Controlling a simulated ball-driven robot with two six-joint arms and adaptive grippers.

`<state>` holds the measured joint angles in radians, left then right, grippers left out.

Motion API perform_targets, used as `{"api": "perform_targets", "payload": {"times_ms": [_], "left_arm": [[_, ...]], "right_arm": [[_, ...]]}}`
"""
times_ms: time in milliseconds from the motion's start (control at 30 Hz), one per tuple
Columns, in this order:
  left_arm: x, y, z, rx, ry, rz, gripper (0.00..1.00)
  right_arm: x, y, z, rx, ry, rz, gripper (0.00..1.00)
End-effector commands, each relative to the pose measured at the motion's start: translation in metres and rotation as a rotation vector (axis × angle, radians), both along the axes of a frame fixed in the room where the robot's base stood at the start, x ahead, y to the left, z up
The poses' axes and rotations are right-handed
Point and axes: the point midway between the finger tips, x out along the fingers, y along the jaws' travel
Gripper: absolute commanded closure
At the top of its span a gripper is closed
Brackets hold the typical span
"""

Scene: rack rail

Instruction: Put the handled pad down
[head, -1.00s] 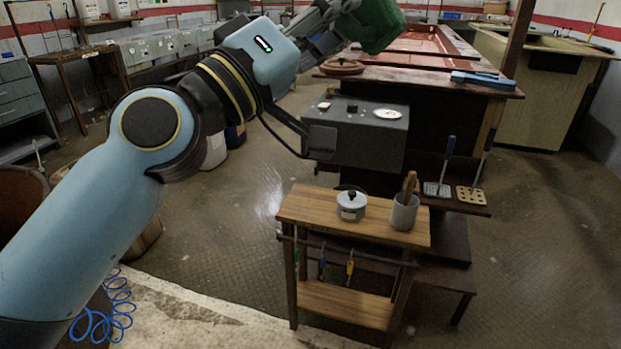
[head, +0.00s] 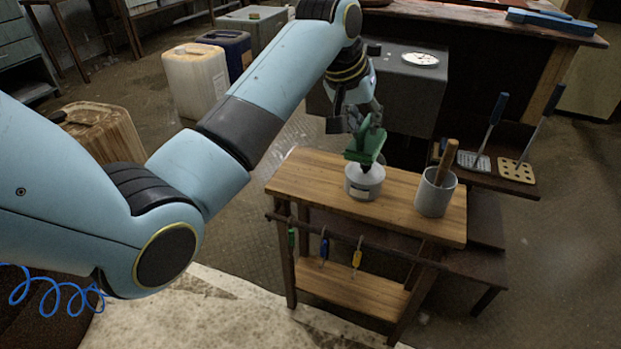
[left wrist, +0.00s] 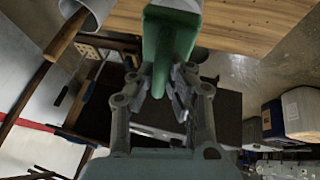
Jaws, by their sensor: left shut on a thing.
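The green handled pad (head: 366,146) is in my left gripper (head: 366,122), which is shut on it. It hangs just above the grey lidded pot (head: 364,183) on the small wooden table (head: 310,170). I cannot tell if the pad touches the pot's lid. In the left wrist view the pad (left wrist: 165,42) stands between the two fingers (left wrist: 166,82), with part of the pot behind it and the wooden top beyond. My right gripper is not in view.
A grey cup (head: 436,195) with a wooden-handled tool stands at the table's right. Coloured tags hang from the front rail (head: 340,232). A grey box (head: 412,85) stands behind. The tabletop's left end is clear.

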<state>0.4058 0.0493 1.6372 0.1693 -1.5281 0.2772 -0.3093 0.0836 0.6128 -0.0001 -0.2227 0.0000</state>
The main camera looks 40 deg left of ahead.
Motion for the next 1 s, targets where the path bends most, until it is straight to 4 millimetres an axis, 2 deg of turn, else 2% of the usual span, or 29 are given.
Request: {"api": "perform_targets", "payload": {"times_ms": [67, 267, 433, 533, 667, 1000], "left_arm": [[-0.002, 0.005, -0.007, 0.019, 0.029, 0.018, 1.00], [-0.003, 0.008, -0.007, 0.026, 0.040, 0.026, 1.00], [-0.003, 0.010, -0.009, 0.027, 0.040, 0.025, 1.00], [-0.004, 0.020, -0.016, 0.029, 0.041, 0.026, 1.00], [-0.005, 0.045, -0.032, 0.032, 0.042, 0.027, 1.00], [-0.006, 0.123, -0.080, 0.029, 0.042, 0.026, 1.00]], "right_arm": [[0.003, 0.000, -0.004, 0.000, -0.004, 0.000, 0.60], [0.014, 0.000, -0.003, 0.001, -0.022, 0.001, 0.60], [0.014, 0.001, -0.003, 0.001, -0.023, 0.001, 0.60], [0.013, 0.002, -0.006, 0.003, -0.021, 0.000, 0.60], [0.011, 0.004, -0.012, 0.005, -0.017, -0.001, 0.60], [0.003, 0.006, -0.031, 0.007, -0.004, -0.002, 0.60]]}}
